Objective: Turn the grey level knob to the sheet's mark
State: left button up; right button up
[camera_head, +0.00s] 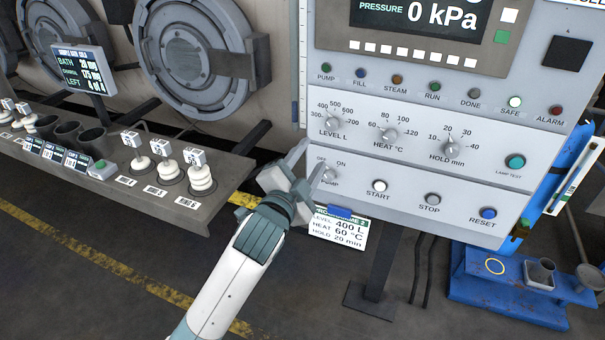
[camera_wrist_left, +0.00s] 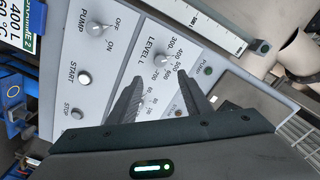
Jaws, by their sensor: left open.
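The grey level knob (camera_head: 331,123) is on the left of the panel's knob row, with a scale of 300 to 700 around it. Its pointer direction is too small to tell. It also shows in the left wrist view (camera_wrist_left: 167,62), just beyond the gap between my fingertips. The sheet (camera_head: 338,231) hangs below the panel and reads LEVEL 400 L, HEAT 60 °C, HOLD 20 min. My left gripper (camera_head: 310,155) is open and empty, below and left of the level knob in the head view. It shows in the wrist view (camera_wrist_left: 162,79) too. My right gripper is not in view.
The heat knob (camera_head: 389,135) and hold knob (camera_head: 450,149) sit right of the level knob. The pump knob (camera_head: 328,175) is close beneath it, beside my gripper. A row of lamps (camera_head: 435,87) runs above. A shelf (camera_head: 200,205) with cups and white stacks stands left.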

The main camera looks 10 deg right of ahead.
pick_arm(q)
jog(key=v, duration=0.4)
jog(key=shift+s+a+b, duration=0.1)
jog(key=shift+b, duration=0.2)
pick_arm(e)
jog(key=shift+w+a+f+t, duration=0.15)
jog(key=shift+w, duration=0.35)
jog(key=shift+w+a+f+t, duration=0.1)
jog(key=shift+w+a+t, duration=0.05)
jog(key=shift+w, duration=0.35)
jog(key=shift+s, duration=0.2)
